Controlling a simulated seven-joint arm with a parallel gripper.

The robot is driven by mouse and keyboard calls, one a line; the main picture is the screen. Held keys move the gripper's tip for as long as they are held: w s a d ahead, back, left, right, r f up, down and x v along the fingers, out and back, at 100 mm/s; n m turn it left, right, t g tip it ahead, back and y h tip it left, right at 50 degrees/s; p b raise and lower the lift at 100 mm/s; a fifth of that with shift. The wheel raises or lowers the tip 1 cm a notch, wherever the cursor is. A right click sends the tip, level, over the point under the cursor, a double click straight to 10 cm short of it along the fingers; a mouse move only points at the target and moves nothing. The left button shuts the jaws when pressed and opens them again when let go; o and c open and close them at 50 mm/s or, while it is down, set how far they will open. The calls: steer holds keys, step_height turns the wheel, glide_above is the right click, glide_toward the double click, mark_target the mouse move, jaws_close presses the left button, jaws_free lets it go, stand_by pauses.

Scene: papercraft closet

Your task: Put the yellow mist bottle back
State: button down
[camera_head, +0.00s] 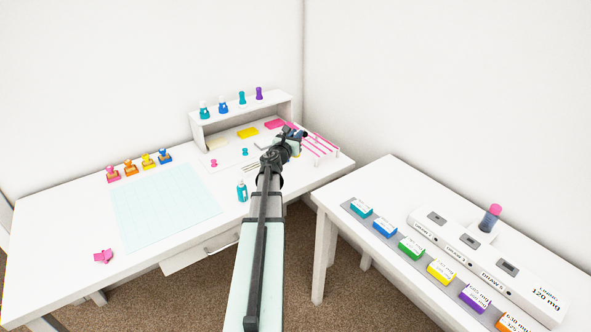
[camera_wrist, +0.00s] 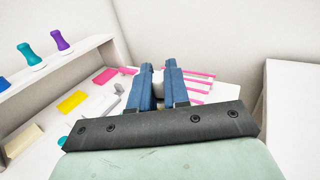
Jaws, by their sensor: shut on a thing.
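My gripper (camera_head: 300,133) is over the back right part of the craft desk (camera_head: 190,228), right of the small white shelf (camera_head: 243,112). In the wrist view its two blue fingers (camera_wrist: 159,72) point away from the camera with a narrow gap between them. I cannot pick out a yellow mist bottle in either view.
A pink-striped rack (camera_head: 322,148) is just right of my gripper. Teal and purple handled tools (camera_head: 242,98) stand on the shelf. Coloured stampers (camera_head: 131,168) line the back left, behind a pale blue mat (camera_head: 165,205). A second table (camera_head: 395,172) holds coloured boxes.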

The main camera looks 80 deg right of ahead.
steer(key=shift+f, duration=4.65)
steer(key=shift+f, duration=0.15)
steer(key=c, duration=1.1)
jaws_free()
steer(key=shift+r, duration=0.2)
steer(key=v, duration=1.2)
steer(key=shift+f, duration=0.1)
